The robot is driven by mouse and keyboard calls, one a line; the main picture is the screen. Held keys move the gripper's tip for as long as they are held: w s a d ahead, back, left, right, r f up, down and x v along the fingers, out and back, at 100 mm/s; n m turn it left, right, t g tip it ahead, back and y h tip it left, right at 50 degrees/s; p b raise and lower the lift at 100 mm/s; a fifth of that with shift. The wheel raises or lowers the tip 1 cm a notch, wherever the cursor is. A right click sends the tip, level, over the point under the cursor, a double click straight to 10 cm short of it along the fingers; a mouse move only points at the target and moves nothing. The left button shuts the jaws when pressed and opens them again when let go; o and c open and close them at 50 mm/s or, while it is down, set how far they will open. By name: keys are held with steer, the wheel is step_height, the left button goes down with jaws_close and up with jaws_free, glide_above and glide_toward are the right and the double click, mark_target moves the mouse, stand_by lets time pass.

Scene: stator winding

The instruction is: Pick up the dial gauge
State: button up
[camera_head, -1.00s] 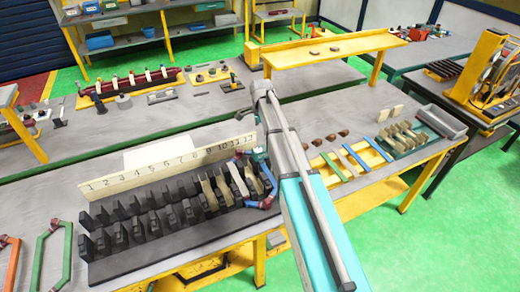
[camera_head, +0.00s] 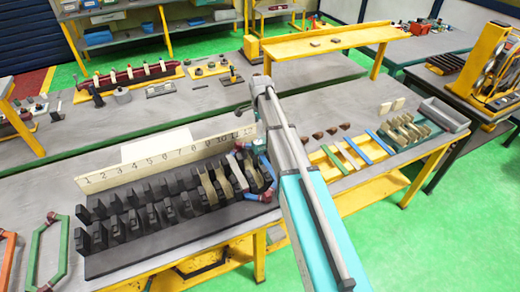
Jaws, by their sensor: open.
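I cannot pick out the dial gauge for certain. A small dark upright item (camera_head: 232,74) on the back bench could be it, but it is too small to tell. My arm rises from the bottom of the picture and bends over the middle of the front bench. A teal part of my wrist shows beside the arm, near the right end of the numbered rack. My gripper's fingers are hidden behind the arm or lost among the parts there, so I see nothing between them.
The numbered slotted rack (camera_head: 170,262) stands on the front bench, with a blue-and-red coil (camera_head: 268,183) at its right end. A green hexagonal frame (camera_head: 50,250) lies left. A yellow tray (camera_head: 345,157) and grey bin (camera_head: 445,114) are right. A yellow shelf (camera_head: 335,42) stands behind.

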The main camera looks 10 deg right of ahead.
mark_target(260, 142)
steer(key=shift+f+b, duration=2.5)
steer(key=shift+f, duration=0.3)
steer(key=shift+f, duration=0.15)
step_height(260, 142, down, 5)
steer(key=b, duration=0.5)
steer(key=shift+a, duration=0.1)
steer(key=shift+s, duration=0.1)
steer(key=c, duration=1.2)
